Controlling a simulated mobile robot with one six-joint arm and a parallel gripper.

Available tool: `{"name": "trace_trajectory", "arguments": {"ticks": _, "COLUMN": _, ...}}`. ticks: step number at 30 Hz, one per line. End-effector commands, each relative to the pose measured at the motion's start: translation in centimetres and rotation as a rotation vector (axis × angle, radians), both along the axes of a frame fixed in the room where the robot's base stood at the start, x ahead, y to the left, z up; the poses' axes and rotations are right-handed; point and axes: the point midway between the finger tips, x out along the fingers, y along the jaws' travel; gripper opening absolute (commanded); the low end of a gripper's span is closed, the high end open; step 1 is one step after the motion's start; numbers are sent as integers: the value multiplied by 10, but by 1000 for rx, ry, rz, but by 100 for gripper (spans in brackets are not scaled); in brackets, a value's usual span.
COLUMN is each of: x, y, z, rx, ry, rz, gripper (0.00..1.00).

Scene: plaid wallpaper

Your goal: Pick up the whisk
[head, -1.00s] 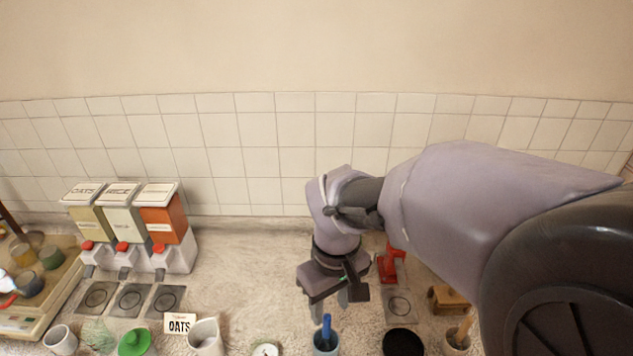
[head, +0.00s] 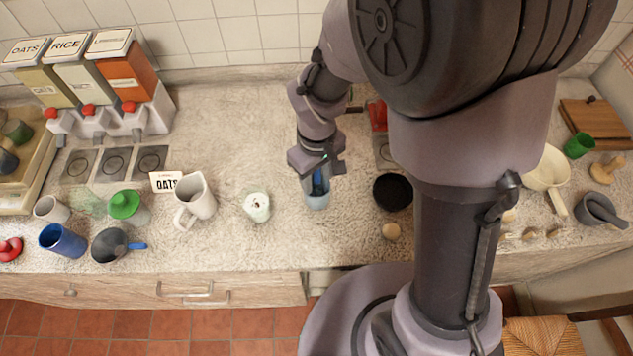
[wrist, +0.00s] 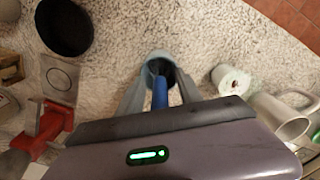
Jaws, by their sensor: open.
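A blue handle, which looks like the whisk (head: 318,184), stands up out of a pale blue-grey cup (head: 319,202) on the counter. In the wrist view the blue handle (wrist: 159,96) rises from the cup (wrist: 158,60) toward my gripper's palm. The end inside the cup is hidden. My gripper (head: 318,174) points down over the cup. Its fingers are open, one on each side of the handle, and the wrist view shows the gripper (wrist: 161,76) centred on it. I cannot tell if a finger touches the cup.
Grain dispensers (head: 100,85) stand at the back left.

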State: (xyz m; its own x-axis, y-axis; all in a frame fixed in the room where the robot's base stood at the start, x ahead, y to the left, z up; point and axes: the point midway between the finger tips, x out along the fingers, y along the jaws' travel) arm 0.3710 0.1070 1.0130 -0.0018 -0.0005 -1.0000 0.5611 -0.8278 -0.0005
Motion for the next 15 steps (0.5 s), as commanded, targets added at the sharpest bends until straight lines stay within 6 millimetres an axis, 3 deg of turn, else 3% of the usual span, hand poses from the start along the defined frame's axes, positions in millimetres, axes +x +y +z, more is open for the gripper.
{"name": "trace_trajectory", "arguments": {"ticks": 7, "x": 0, "y": 0, "z": -4, "rx": 0, "ry": -2, "rz": 0, "gripper": 43}}
{"name": "trace_trajectory", "arguments": {"ticks": 13, "x": 0, "y": 0, "z": -4, "rx": 0, "ry": -2, "rz": 0, "gripper": 5}}
{"name": "trace_trajectory", "arguments": {"ticks": 15, "x": 0, "y": 0, "z": -4, "rx": 0, "ry": -2, "rz": 0, "gripper": 0}}
